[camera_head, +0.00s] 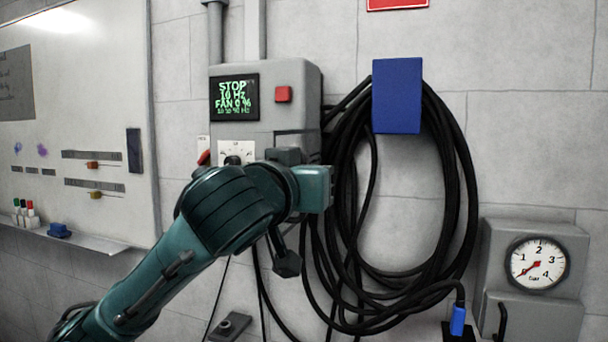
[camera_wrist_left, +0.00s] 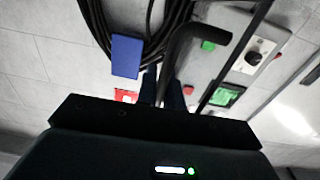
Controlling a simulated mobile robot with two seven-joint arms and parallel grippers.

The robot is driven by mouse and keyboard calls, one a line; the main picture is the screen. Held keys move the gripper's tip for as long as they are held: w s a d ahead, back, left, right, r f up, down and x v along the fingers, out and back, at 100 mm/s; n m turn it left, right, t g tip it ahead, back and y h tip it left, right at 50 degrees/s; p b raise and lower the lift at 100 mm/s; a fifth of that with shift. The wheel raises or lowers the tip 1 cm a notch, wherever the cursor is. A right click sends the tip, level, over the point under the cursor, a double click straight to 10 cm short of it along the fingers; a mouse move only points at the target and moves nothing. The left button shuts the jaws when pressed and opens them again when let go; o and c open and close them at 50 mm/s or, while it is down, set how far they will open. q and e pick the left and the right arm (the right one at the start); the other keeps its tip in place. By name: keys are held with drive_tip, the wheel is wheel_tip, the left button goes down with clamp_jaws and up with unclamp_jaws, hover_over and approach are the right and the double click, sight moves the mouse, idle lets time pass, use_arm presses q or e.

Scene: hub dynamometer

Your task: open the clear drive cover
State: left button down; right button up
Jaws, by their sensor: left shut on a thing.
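The grey drive box (camera_head: 300,98) is on the wall with a lit green screen (camera_head: 234,97) and a red button (camera_head: 283,94). I cannot clearly make out the clear cover; a thin dark bar (camera_wrist_left: 236,52) crossing the box in the left wrist view may be its edge. My left gripper (camera_head: 300,163) is in front of the box's lower right. In the left wrist view its fingers (camera_wrist_left: 163,88) are shut on a black bent handle (camera_wrist_left: 180,45). In the head view my arm hides the handle and the box's lower part. My right gripper is not in view.
Thick black cable coils (camera_head: 345,215) hang from a blue holder (camera_head: 397,95) just right of my gripper. A grey gauge box (camera_head: 565,245) is at the lower right. A whiteboard (camera_head: 75,120) is on the left.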

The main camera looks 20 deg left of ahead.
use_arm(q)
drive_tip(key=c, duration=1.8)
unclamp_jaws()
drive_tip(key=shift+w, duration=0.1)
drive_tip(key=s+b, duration=0.4)
drive_tip(key=s, duration=0.9)
drive_tip(key=shift+f, duration=0.1)
